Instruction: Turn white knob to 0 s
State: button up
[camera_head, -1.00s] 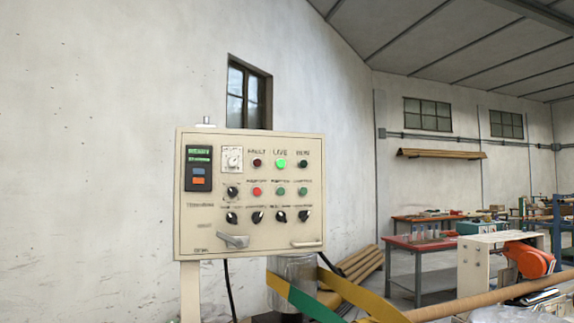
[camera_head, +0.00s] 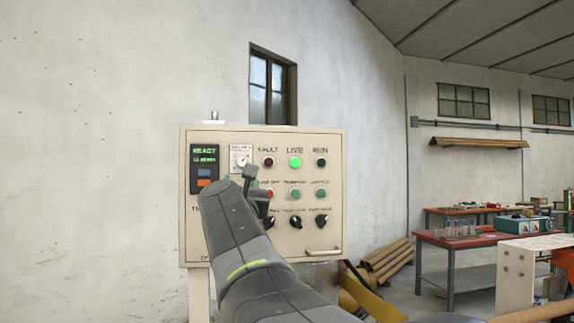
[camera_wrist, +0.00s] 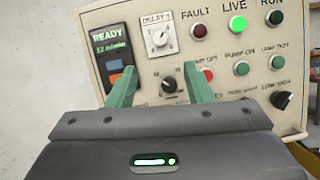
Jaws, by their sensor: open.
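The white knob (camera_head: 240,160) sits on a square white dial plate marked DELAY, at the upper left of the beige control panel (camera_head: 335,180). In the wrist view the white knob (camera_wrist: 160,38) is above the gap between my fingers, and its pointer slants; the setting is too small to read. My gripper (camera_wrist: 160,85) is open and empty, with two green fingers spread apart. In the head view my gripper (camera_head: 257,188) is just below and right of the white knob, and my arm hides the panel's lower left.
A display (camera_wrist: 109,39) reading READY is left of the dial. A red button (camera_wrist: 207,75) lies beside my right finger. Lamps for FAULT, LIVE and RUN line the top; LIVE (camera_head: 295,162) glows green. A bar handle (camera_head: 323,252) is at the panel's lower right.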

aim_at(241, 163)
jog(key=p+x, duration=0.4)
jog(key=x, duration=0.9)
jog(key=shift+a+f+p, duration=0.1)
jog(key=shift+p, duration=0.25)
jog(key=c, duration=1)
